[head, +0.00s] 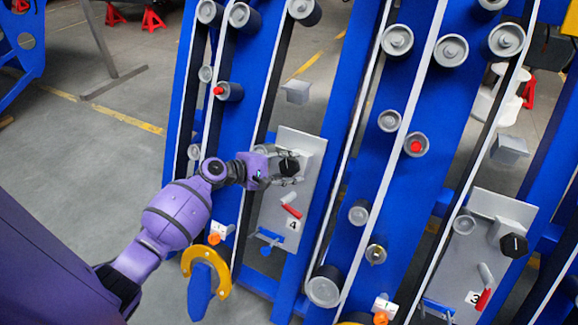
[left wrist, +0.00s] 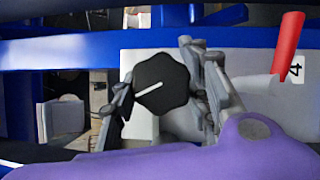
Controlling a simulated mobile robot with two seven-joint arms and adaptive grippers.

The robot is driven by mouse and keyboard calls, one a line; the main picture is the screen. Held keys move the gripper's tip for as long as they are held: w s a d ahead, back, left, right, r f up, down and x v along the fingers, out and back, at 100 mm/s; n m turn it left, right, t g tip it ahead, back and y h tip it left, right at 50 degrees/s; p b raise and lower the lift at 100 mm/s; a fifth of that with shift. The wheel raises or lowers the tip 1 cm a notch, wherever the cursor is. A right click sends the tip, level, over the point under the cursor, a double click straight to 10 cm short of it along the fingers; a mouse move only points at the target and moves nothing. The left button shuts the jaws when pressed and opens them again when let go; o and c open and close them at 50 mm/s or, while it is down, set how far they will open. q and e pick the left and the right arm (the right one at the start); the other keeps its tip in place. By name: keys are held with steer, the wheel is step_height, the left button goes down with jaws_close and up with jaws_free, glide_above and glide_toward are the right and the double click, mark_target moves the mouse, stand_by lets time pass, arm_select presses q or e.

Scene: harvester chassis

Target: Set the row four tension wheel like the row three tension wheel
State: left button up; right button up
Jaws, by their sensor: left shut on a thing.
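The row four tension wheel (head: 289,166) is a black lobed knob on the grey plate (head: 277,222) labelled 4. My left gripper (head: 287,170) is shut on it, with a finger on either side. In the left wrist view the wheel (left wrist: 161,84) fills the space between the fingers (left wrist: 158,96), and its white line points left and slightly down. The row three tension wheel (head: 513,245) is a similar black knob on the plate labelled 3 at the right. My right gripper is not in view.
A red-handled lever (head: 291,211) sits just below the row four wheel; it also shows in the left wrist view (left wrist: 288,42). Another red lever (head: 483,299) is below the row three wheel. Blue frame beams, white belts and grey rollers surround both plates.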

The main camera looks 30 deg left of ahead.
arm_select(q)
steer(key=shift+w+a+r, duration=0.15)
steer(key=shift+w+r, duration=0.1)
steer(key=shift+r, duration=0.2)
steer(key=o, duration=1.1)
steer(key=shift+s+f, duration=0.1)
steer(key=shift+f, duration=0.05)
steer(key=shift+s+f, duration=0.1)
steer(key=v, duration=1.2)
